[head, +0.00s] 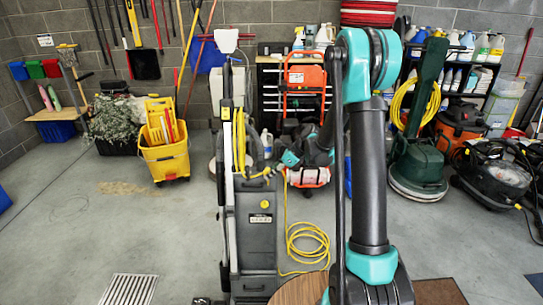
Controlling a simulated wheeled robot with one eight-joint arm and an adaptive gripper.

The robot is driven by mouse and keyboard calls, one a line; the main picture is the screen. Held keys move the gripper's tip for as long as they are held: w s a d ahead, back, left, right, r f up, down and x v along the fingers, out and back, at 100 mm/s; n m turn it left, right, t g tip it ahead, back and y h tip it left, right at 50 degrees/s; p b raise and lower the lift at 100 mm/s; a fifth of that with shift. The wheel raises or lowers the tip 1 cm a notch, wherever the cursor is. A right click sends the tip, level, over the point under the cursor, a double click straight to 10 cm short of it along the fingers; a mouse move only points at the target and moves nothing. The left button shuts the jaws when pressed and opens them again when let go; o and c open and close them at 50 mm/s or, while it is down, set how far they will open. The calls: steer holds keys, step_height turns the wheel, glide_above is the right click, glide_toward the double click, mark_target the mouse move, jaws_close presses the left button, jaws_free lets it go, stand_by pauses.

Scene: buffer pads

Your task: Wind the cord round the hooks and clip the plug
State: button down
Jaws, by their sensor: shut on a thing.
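A black upright vacuum (256,232) stands in front of me, left of my arm. Lengths of yellow cord (240,140) run along its upper handle, where the hooks are too small to make out. More yellow cord (308,246) lies in loose loops on the floor to the right of the machine. My gripper (272,172) is beside the vacuum's upper right side, shut on the yellow cord. A strand hangs from there down to the floor loops. The plug is not distinguishable, and the fingertips are small and partly hidden.
A yellow mop bucket (165,152) stands at the left. A green floor machine (418,168) with its own yellow cord, and a black-and-orange vacuum (460,125), stand at the right. An orange hand truck (304,75) is behind. The left floor is mostly clear around a drain grate (129,289).

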steer(key=s+r, duration=0.5)
steer(key=s, duration=0.3)
step_height(320, 180, up, 12)
steer(key=w+r, duration=0.1)
steer(key=w, duration=0.1)
steer(key=w+r, duration=1.2)
steer(key=w, duration=0.1)
step_height(320, 180, down, 18)
steer(key=w, duration=0.2)
steer(key=s+f, duration=0.2)
steer(key=f, duration=0.1)
steer(key=s+f, duration=0.2)
steer(key=f, duration=0.2)
steer(key=s+f, duration=0.3)
steer(key=f, duration=0.1)
steer(key=shift+s, duration=0.1)
steer(key=s+f, duration=0.1)
steer(key=s, duration=0.6)
steer(key=shift+s, duration=0.15)
